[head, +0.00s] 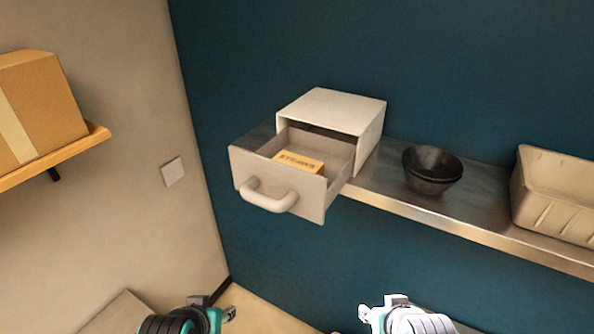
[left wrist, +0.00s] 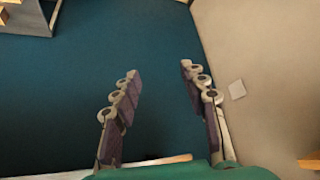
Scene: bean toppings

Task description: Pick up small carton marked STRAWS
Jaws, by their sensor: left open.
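The small carton marked STRAWS (head: 299,162) is an orange-tan box with dark lettering on its top. It lies inside the pulled-out drawer (head: 307,197) of a pale cabinet, behind the drawer's front panel, which hides its lower part. In the left wrist view my left gripper (left wrist: 160,68) is open, with nothing between its two fingers and the teal wall beyond them. It is apart from the carton, which I cannot make out in that view. Parts of both my arms show at the bottom of the head view, below the drawer. My right gripper's fingers do not show.
The cabinet (head: 330,107) stands on a metal shelf (head: 470,225), and its drawer with a thick handle (head: 268,199) juts past the edge. Dark bowls (head: 432,170) and a beige bin (head: 555,190) stand to the right. A cardboard box (head: 45,100) sits on a wooden shelf at left.

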